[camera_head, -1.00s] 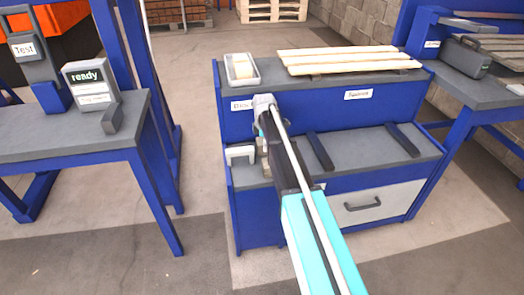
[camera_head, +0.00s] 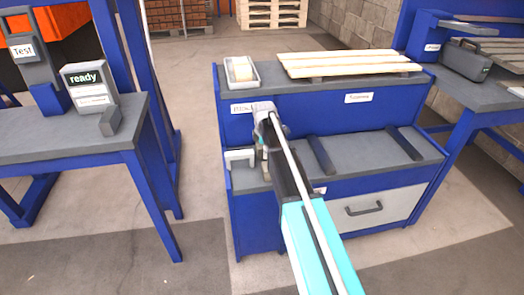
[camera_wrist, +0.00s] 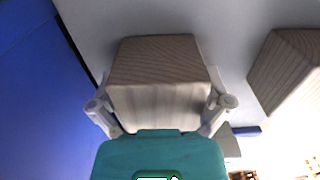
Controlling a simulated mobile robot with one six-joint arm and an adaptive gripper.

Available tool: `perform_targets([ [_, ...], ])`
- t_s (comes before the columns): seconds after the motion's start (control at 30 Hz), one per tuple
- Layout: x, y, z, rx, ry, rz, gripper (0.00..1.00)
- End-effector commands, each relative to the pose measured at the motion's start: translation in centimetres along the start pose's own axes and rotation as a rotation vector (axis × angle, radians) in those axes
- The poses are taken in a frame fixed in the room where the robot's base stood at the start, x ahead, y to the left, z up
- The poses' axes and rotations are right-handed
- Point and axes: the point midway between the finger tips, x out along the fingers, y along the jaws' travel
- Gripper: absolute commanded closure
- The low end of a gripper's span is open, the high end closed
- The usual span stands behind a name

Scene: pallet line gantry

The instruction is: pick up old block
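In the wrist view a wooden block (camera_wrist: 158,85) with brown grain and a paler front face sits between the two fingers of my gripper (camera_wrist: 160,88). One finger is at each side, very close to the block; whether both press on it I cannot tell. A second wooden block (camera_wrist: 290,70) is to the right, apart from the fingers. In the head view my gripper (camera_head: 264,158) points down at the left end of the bench's lower shelf. The wrist and fingers largely hide what is between them there.
The blue bench (camera_head: 300,105) has a grey lower shelf (camera_head: 355,150) with dark rails (camera_head: 320,153). On its upper shelf are a tray (camera_head: 230,78) holding a pale block (camera_head: 243,69) and light boards (camera_head: 345,63). A white bracket (camera_head: 239,157) stands left of my gripper. A side table (camera_head: 60,140) is at left.

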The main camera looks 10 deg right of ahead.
Motion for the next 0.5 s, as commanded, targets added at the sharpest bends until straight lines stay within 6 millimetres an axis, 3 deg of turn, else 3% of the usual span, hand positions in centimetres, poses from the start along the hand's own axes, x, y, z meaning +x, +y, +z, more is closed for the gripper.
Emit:
perform_targets([
  [0.03,0.00,0.00,-0.01,0.000,0.000,0.000,0.17],
  [0.3,0.01,-0.01,-0.03,0.000,0.000,0.000,0.67],
  [0.5,0.02,-0.02,-0.04,0.000,0.000,0.000,0.67],
])
